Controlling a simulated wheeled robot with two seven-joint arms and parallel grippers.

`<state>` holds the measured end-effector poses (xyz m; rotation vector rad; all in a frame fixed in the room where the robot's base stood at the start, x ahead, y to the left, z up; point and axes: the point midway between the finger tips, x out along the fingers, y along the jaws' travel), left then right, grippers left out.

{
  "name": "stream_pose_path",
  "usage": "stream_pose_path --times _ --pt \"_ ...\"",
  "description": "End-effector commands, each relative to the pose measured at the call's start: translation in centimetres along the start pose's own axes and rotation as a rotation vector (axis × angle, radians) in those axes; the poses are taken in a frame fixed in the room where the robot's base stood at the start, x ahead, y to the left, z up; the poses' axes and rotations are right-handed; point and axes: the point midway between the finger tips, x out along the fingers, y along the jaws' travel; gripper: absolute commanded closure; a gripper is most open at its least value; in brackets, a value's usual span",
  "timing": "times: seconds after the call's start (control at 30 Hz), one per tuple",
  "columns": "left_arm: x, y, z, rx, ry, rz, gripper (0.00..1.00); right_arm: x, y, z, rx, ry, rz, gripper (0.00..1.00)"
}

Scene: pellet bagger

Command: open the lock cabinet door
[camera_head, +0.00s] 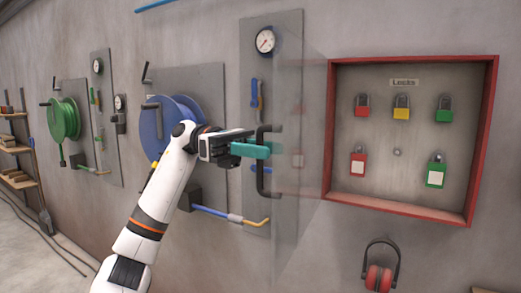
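The lock cabinet (480,140) is a red-framed box on the wall at the right, with several padlocks inside. Its clear door (300,110) stands swung out from the left side of the frame, leaving the front uncovered. A black bracket handle (261,183) is on the door's free side. The far finger is hidden, so I cannot tell whether the grip is closed on the bar. My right gripper is not in view.
Behind my arm are a blue hose reel (185,112) and a panel with a gauge (265,41). A green reel (63,118) is farther left. Red ear muffs (379,278) hang below the cabinet. The space before the cabinet's opening looks clear.

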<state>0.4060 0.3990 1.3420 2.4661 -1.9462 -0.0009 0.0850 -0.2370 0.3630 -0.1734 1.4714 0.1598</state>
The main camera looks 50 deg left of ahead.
Motion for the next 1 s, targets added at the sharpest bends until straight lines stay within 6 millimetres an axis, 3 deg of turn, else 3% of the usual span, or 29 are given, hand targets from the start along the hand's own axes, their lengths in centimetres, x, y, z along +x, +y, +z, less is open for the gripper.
stream_pose_path --times 0.37,0.8,1.0 --pt "-0.7 0.0 0.0 0.0 0.001 0.0 0.68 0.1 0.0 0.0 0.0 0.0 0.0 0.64" --pt "-9.3 0.0 -0.2 0.0 0.004 -0.002 0.68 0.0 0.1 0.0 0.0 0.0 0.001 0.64" --pt "-11.5 0.0 -0.2 0.001 0.002 -0.001 0.68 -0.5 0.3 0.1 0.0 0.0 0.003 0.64"
